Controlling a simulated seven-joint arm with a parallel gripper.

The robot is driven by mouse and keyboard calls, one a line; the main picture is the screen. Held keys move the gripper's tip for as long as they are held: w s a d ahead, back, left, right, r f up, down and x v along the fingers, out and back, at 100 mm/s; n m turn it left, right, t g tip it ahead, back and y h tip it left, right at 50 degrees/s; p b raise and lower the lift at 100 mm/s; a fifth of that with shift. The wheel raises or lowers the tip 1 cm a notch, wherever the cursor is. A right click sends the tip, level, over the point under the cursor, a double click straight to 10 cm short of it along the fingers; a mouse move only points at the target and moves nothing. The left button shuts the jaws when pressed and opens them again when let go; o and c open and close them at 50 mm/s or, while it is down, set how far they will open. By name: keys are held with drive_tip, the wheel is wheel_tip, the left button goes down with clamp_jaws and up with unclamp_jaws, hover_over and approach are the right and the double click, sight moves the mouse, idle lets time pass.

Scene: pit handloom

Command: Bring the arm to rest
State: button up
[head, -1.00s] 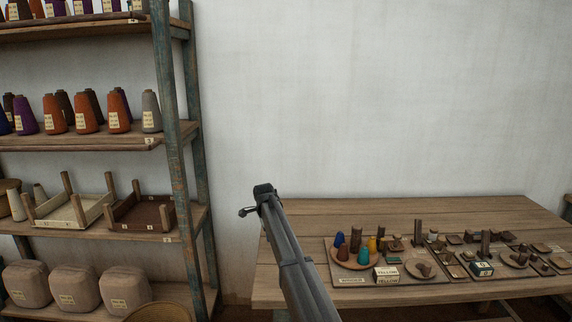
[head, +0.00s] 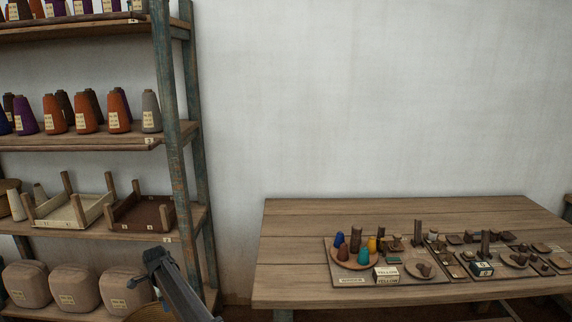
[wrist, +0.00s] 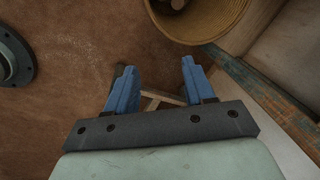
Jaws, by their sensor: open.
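My gripper (wrist: 155,88) shows in the wrist view with its two blue fingers apart and nothing between them. It points down over the brown floor (wrist: 60,60), and a woven basket (wrist: 188,34) lies beyond the fingers at the top right. In the head view my arm reaches up from the bottom edge, in front of the lower right corner of the shelf rack. The fingers cannot be made out there.
A shelf rack (head: 178,130) with yarn cones, trays and wrapped bundles stands at the left. A wooden table (head: 330,215) at the right bears boards with small cones, blocks and dishes. The wall above the table is bare.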

drive_tip(key=s+d+f+n+g+h, duration=0.1)
drive_tip(key=s+d+f+n, duration=0.1)
drive_tip(key=s+d+f, duration=0.65)
drive_tip(key=s+d+f+n+g, duration=0.1)
drive_tip(key=s+d+f, duration=0.2)
drive_tip(key=d+f, duration=1.05)
drive_tip(key=s+d+f+n+g+h, duration=0.15)
drive_tip(key=s+d+f, duration=0.35)
drive_tip(key=d, duration=1.2)
drive_tip(key=s+d+f+n+g, duration=0.1)
drive_tip(key=s+d+f+n, duration=0.1)
drive_tip(key=s+d, duration=0.55)
drive_tip(key=s+d+f+n+g, duration=0.1)
drive_tip(key=s+d+f+g, duration=0.15)
drive_tip(key=s+d, duration=0.45)
drive_tip(key=s+d+n, duration=0.1)
drive_tip(key=s+d, duration=0.2)
drive_tip(key=s, duration=0.7)
drive_tip(key=s+d+n+g+y, duration=0.1)
drive_tip(key=s+d+n, duration=0.1)
drive_tip(key=s, duration=0.8)
drive_tip(key=shift+d+f, duration=0.15)
drive_tip(key=shift+d, duration=0.4)
